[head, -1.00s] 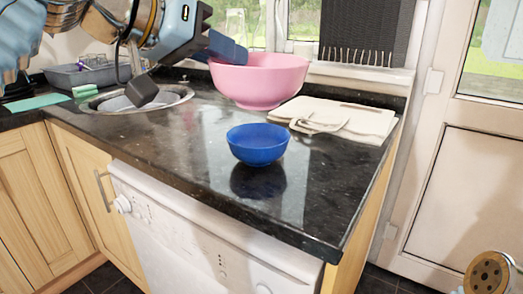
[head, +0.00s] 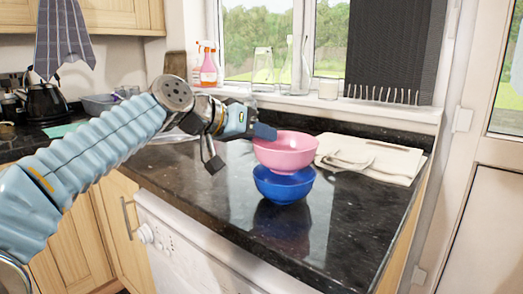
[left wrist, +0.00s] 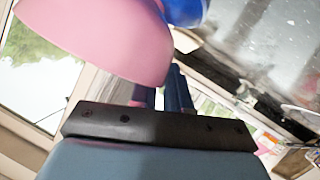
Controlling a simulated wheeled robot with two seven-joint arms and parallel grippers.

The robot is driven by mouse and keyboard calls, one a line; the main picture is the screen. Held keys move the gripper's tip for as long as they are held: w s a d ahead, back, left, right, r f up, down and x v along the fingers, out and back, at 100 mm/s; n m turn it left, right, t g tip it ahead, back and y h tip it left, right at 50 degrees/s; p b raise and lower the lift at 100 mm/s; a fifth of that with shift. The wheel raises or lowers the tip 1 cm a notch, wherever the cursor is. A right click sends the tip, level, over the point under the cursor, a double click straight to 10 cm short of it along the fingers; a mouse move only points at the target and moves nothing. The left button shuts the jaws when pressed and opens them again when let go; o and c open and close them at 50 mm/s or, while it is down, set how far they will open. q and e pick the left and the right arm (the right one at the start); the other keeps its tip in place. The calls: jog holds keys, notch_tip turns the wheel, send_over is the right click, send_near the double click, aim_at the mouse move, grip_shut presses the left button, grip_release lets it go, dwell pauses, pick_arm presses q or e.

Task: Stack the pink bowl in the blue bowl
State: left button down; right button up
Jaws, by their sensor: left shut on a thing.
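The pink bowl (head: 286,152) is upright, directly over the blue bowl (head: 283,187) on the dark counter. Its lower part overlaps the blue bowl's opening in the head view; I cannot tell whether it rests inside or hangs just above. My left gripper (head: 262,131) is shut on the pink bowl's left rim. In the left wrist view, the pink bowl (left wrist: 105,38) fills the upper left beside the gripper fingers (left wrist: 172,92), and a piece of the blue bowl (left wrist: 184,11) shows behind it. My right gripper is out of view.
Cream boards (head: 370,160) lie on the counter (head: 225,205) to the right of the bowls. A window sill with a glass bottle (head: 300,65) and a white cup (head: 328,89) runs behind. The counter in front of the bowls is clear.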

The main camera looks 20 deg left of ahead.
pick_arm(q)
jog(key=shift+f, duration=1.55)
jog(key=shift+f+b, duration=0.2)
jog(key=shift+b, duration=0.25)
jog(key=c, duration=1.1)
grip_release()
jog(key=shift+r+p, duration=0.2)
jog(key=shift+p, duration=0.1)
jog(key=b+v, duration=0.1)
jog(key=v, duration=1.1)
